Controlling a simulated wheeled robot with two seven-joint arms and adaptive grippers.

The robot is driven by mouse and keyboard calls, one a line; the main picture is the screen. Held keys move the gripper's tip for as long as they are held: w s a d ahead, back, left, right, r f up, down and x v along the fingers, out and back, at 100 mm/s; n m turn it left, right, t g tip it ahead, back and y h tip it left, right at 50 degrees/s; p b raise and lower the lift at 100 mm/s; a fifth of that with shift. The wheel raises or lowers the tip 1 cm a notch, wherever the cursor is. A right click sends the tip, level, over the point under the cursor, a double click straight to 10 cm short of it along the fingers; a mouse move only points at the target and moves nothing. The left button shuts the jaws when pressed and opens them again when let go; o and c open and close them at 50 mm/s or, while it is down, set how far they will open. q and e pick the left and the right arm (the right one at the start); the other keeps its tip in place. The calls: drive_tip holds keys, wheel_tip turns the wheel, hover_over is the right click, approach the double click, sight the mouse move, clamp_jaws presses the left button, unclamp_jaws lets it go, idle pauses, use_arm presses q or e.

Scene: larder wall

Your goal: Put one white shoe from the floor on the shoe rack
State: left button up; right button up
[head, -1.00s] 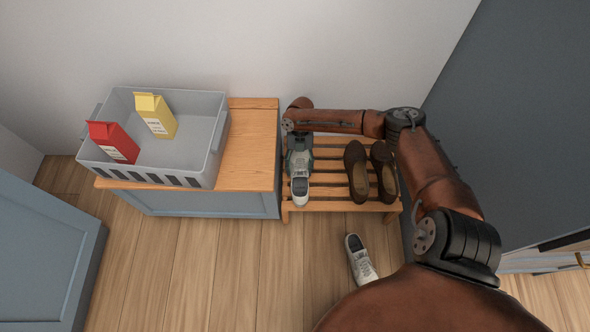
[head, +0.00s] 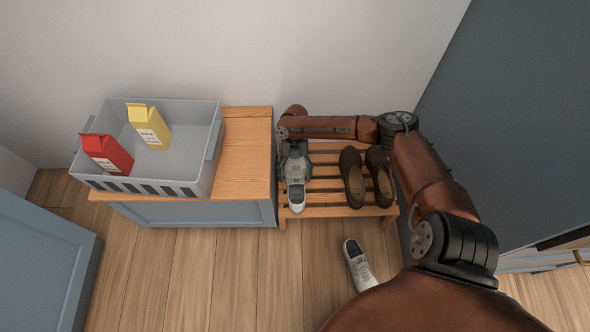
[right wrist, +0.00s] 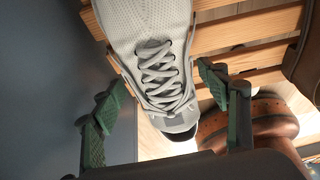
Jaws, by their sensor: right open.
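One white shoe (head: 296,196) sits on the left end of the wooden shoe rack (head: 325,212). The right wrist view shows this shoe (right wrist: 150,50) with grey laces, resting on the slats. My right gripper (head: 296,170) is above it; in the wrist view its two green-padded fingers (right wrist: 158,105) stand open, one on each side of the shoe, with gaps between pads and shoe. A second white shoe (head: 359,265) lies on the floor in front of the rack. My left gripper is not in view.
A pair of brown shoes (head: 353,180) stands on the rack's right part. A grey crate (head: 190,188) with a red carton (head: 108,154) and a yellow carton (head: 150,127) stands on the cabinet (head: 247,150) left of the rack. A dark panel (head: 500,130) rises at right.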

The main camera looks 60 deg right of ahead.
drive_tip(key=shift+w+d+r, duration=0.1)
drive_tip(key=shift+w+r, duration=0.05)
drive_tip(key=shift+r, duration=0.35)
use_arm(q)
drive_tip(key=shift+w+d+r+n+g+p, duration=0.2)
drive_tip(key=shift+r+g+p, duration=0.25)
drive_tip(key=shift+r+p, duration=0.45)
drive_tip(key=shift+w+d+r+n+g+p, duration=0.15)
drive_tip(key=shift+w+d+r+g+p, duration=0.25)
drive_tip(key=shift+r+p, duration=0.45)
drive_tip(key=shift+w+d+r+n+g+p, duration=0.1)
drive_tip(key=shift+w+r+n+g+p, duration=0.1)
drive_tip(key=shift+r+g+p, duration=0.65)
use_arm(e)
drive_tip(key=v, duration=1)
drive_tip(key=shift+d+r, duration=0.2)
drive_tip(key=shift+r, duration=0.2)
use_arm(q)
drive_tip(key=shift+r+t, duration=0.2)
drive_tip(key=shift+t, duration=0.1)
